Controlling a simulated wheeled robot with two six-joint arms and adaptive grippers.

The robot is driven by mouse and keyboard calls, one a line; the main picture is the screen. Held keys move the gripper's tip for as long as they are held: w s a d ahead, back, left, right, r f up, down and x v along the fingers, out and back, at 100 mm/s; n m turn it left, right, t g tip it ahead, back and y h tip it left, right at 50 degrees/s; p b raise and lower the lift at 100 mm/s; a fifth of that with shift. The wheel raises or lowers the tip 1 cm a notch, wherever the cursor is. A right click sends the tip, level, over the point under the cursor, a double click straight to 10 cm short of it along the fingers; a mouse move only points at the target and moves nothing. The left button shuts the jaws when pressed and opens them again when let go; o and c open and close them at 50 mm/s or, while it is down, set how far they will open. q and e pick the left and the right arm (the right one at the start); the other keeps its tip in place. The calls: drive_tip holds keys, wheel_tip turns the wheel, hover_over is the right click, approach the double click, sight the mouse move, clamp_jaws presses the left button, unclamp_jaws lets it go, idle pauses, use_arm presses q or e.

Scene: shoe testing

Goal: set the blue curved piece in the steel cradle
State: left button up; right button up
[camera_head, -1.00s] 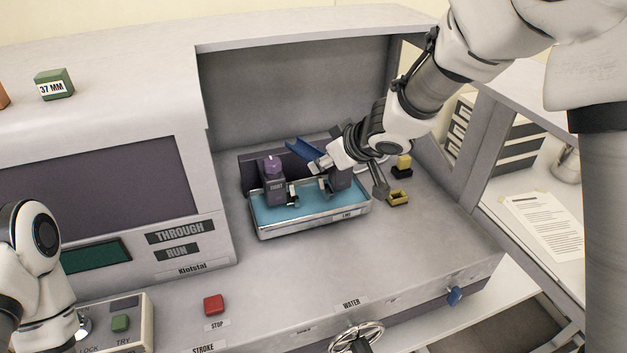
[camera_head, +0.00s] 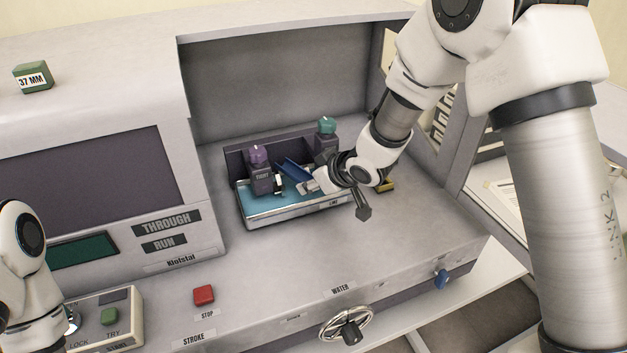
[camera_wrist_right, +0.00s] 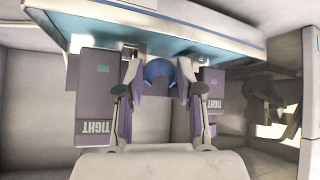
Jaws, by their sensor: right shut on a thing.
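My right gripper (camera_head: 307,187) is shut on the blue curved piece (camera_head: 294,171) and holds it tilted above the steel-rimmed tray (camera_head: 290,213), between two dark clamp posts. In the right wrist view, the blue curved piece (camera_wrist_right: 172,72) shows as an arch between the fingertips of my right gripper (camera_wrist_right: 155,75). A small steel fitting (camera_head: 278,185) shows by the left post. The steel cradle cannot be made out clearly; my gripper and the piece cover the middle of the tray. My left arm is at the left edge, its gripper out of view.
The left post (camera_head: 262,178) has a purple knob and the right one a teal knob (camera_head: 327,124); my wrist is close to the right post. A yellow block (camera_head: 387,185) lies behind my wrist. The bench front is clear around the red stop button (camera_head: 204,295).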

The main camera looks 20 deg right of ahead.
drive_tip(key=o, duration=0.7)
drive_tip(key=shift+w+f, duration=0.1)
drive_tip(key=shift+f, duration=0.05)
drive_tip(key=o, duration=0.4)
drive_tip(key=shift+s, duration=0.2)
drive_tip(key=shift+r, duration=0.4)
drive_tip(key=shift+w+r+p, duration=0.15)
drive_tip(key=shift+r+p, duration=0.4)
drive_tip(key=shift+p, duration=0.1)
drive_tip(key=b+v, duration=0.1)
drive_tip(key=v, duration=0.4)
drive_tip(key=b+v, duration=0.1)
drive_tip(key=v, duration=0.5)
drive_tip(key=shift+s+d, duration=0.15)
drive_tip(key=shift+s, duration=0.25)
